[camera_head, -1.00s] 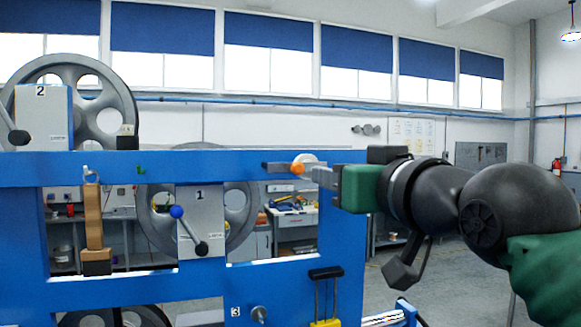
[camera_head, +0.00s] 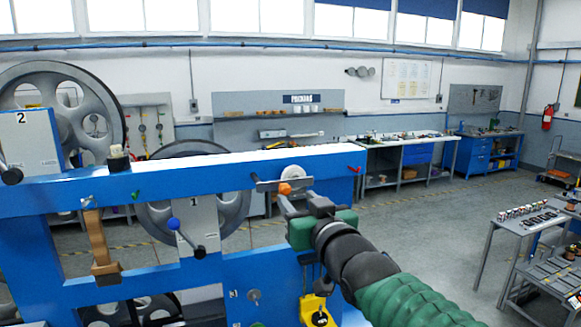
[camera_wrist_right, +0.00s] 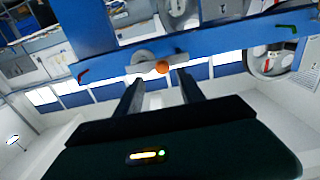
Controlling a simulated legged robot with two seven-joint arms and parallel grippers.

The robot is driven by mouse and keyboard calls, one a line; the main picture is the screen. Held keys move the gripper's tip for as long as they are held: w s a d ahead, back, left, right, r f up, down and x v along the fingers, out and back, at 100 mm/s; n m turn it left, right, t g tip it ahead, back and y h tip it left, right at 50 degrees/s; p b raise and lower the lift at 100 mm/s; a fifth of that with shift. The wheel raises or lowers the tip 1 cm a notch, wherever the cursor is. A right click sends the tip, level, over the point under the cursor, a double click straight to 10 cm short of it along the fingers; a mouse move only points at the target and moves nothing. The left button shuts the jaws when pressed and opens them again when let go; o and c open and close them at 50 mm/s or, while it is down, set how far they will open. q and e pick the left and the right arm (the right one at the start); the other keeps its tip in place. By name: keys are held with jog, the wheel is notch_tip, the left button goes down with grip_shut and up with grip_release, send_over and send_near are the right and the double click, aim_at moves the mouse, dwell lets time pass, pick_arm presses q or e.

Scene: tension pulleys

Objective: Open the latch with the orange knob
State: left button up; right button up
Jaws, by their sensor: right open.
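The orange knob (camera_head: 285,189) sits on a grey latch bar (camera_head: 270,185) on the upper blue beam of the frame, in front of a pale round disc (camera_head: 292,171). In the right wrist view the orange knob (camera_wrist_right: 162,67) shows just beyond the fingertips, roughly between them. My right gripper (camera_head: 287,203) is at the latch, its fingers pointing at the knob from the near side. In the wrist view its two fingers (camera_wrist_right: 160,84) are spread apart with nothing between them. Whether a finger touches the latch cannot be told. My left gripper is not in view.
The blue frame (camera_head: 200,205) carries grey pulley wheels (camera_head: 75,100), a lever with a blue knob (camera_head: 174,224) and a brown strap (camera_head: 97,240). A yellow part (camera_head: 314,310) is low beside my right arm. Benches stand behind and at right; floor between is clear.

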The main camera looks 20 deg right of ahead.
aim_at(286, 191)
jog(key=w+p, duration=0.2)
jog(key=w, duration=0.3)
jog(key=shift+w, duration=0.1)
jog(key=shift+w+a+f, duration=0.1)
jog(key=shift+w+a, duration=0.1)
jog(key=shift+w, duration=0.05)
jog(key=shift+a, duration=0.2)
jog(key=shift+s+a, duration=0.15)
jog(key=shift+a, duration=0.15)
jog(key=shift+c, duration=0.4)
jog(key=shift+s, duration=0.1)
jog(key=shift+c, duration=1.1)
jog(key=shift+d, duration=0.5)
grip_shut()
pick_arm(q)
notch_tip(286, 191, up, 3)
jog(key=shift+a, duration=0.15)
pick_arm(e)
jog(key=shift+a, duration=0.1)
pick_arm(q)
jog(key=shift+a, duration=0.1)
pick_arm(e)
jog(key=shift+a, duration=0.15)
